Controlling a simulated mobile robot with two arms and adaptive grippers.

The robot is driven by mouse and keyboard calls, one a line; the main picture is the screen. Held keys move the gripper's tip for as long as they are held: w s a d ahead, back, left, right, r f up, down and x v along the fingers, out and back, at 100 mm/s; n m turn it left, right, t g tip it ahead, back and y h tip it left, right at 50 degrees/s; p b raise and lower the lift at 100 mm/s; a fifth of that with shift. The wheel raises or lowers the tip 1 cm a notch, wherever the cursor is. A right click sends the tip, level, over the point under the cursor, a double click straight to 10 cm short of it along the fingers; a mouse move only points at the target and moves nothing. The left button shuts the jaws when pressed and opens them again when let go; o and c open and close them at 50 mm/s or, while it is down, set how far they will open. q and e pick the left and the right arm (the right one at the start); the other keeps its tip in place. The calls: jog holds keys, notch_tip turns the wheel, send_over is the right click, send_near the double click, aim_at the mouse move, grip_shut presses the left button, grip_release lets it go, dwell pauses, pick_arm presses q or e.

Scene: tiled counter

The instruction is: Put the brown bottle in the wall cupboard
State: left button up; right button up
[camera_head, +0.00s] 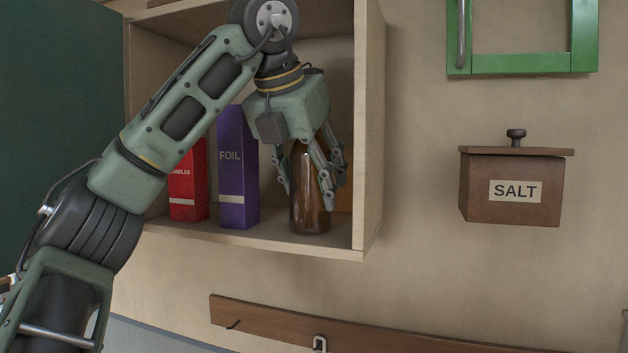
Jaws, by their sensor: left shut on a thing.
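The brown bottle (310,213) is upright inside the wall cupboard (368,160), at the right end of its lower shelf by the right side wall. Its base looks to be at the shelf board, but I cannot tell whether it bears its weight there. My left gripper (308,192) reaches down from above with its fingers around the bottle and is shut on it. The fingers hide part of the bottle's upper body. The cupboard is open at the front. My right gripper is not in view.
A purple foil box (237,180) and a red candles box (188,188) stand on the shelf left of the bottle. Right of the cupboard hang a brown salt box (512,205) and a green frame (583,35). A wooden hook rail (270,319) is below.

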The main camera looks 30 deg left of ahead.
aim_at(300, 149)
pick_arm(q)
jog(key=o, duration=1.4)
jog(key=shift+w+a+f, duration=0.15)
jog(key=shift+w+a, duration=0.1)
jog(key=shift+w, duration=0.05)
jog(key=shift+s, duration=0.2)
jog(key=shift+s+d+r, duration=0.15)
jog(key=shift+d+r, duration=0.05)
jog(key=shift+r, duration=0.25)
jog(key=v, duration=0.5)
jog(key=shift+s+r, duration=0.3)
jog(key=shift+s+d+r, duration=0.1)
jog(key=shift+s+r, duration=0.2)
jog(key=shift+r, duration=0.15)
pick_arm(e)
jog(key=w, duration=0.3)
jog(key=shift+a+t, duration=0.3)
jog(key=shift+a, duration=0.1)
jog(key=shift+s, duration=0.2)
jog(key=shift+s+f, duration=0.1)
